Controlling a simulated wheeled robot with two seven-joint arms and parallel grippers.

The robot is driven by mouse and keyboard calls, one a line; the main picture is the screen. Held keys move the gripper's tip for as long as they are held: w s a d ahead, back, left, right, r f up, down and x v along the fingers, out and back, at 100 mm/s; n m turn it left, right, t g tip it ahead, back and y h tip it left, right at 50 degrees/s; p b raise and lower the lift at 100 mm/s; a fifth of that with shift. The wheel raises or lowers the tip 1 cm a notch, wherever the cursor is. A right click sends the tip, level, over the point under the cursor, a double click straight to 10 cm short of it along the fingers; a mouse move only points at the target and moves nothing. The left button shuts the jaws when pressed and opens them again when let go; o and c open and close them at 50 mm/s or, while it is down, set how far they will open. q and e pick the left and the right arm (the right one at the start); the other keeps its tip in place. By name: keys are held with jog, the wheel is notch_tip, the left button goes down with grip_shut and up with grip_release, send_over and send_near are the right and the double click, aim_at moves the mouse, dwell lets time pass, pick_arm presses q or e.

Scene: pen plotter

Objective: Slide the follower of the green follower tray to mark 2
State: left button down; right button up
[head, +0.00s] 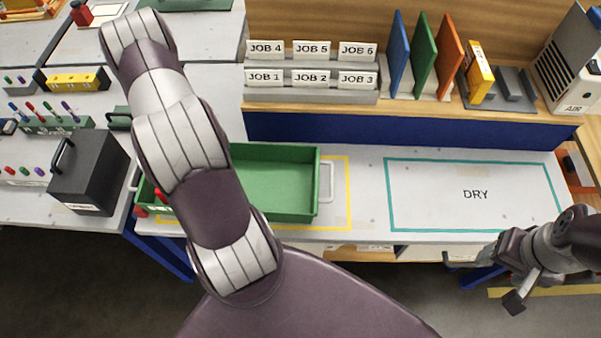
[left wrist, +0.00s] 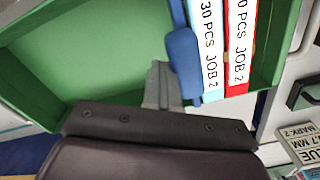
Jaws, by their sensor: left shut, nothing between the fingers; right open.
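The green tray (head: 285,150) stands on the bench in the head view, its left part hidden behind my left arm. In the left wrist view the tray (left wrist: 90,40) is seen from close by. My left gripper (left wrist: 160,85) is shut and empty inside it, just beside an upright blue piece (left wrist: 183,60), perhaps the follower; I cannot tell whether they touch. Right of the blue piece are a white pack (left wrist: 212,50) and a red-edged pack (left wrist: 240,45), both reading 30 PCS JOB 2. My right gripper (head: 478,280) is open and empty in front of the bench.
A label (left wrist: 305,145) in the left wrist view reads MARK 2. A yellow outline (head: 349,195) surrounds the tray. The teal DRY area (head: 440,195) to its right is clear. A dark box (head: 90,175) stands to the left. JOB bins (head: 311,90) stand behind.

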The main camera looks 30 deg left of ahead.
pick_arm(q)
jog(key=shift+s+a, duration=0.45)
jog(key=shift+a, duration=0.4)
jog(key=shift+s+a, duration=0.45)
jog(key=shift+a, duration=0.4)
jog(key=shift+s+a+b, duration=0.1)
jog(key=shift+a+b, duration=0.05)
jog(key=shift+b, duration=0.15)
jog(key=shift+w+d, duration=0.2)
jog(key=shift+d, duration=0.3)
jog(key=shift+r+p, duration=0.1)
jog(key=shift+p, duration=0.2)
notch_tip(320, 180, up, 8)
jog(key=p, duration=0.6)
